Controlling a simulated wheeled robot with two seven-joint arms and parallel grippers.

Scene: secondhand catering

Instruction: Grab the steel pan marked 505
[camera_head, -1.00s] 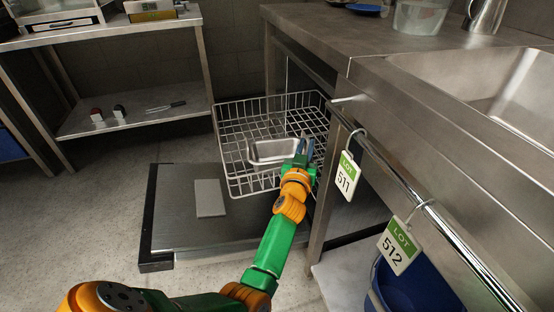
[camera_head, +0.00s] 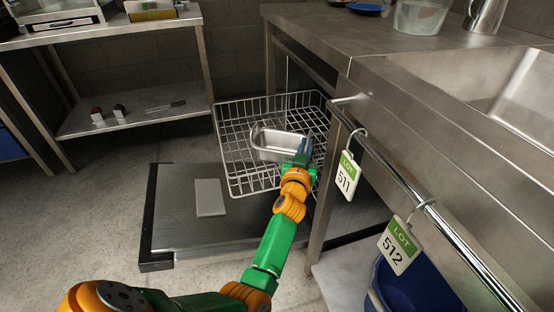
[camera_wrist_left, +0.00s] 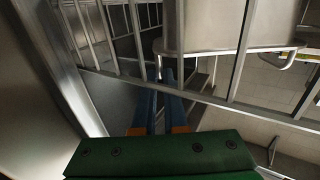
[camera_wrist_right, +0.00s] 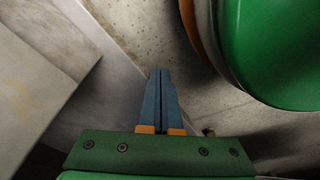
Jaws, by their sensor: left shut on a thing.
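The steel pan (camera_head: 280,155) is a small rectangular pan inside the white wire basket, tilted, with a wire loop at its left end. No number shows on it. My left gripper (camera_head: 304,148) is at the pan's right end and shut on its edge. In the left wrist view, the left fingers (camera_wrist_left: 168,76) reach the pan's rim area, with the pan (camera_wrist_left: 205,25) just beyond; the exact contact is hard to see. My right gripper (camera_wrist_right: 160,72) shows only in its wrist view, shut and empty beside a pale panel.
The wire basket (camera_head: 236,178) stands over a low dark platform (camera_head: 180,225) bearing a grey plate (camera_head: 209,198). To the right is the steel counter with a rail (camera_head: 400,185) and tags 511 (camera_head: 346,177) and 512 (camera_head: 399,246). A shelf (camera_head: 140,118) stands at left.

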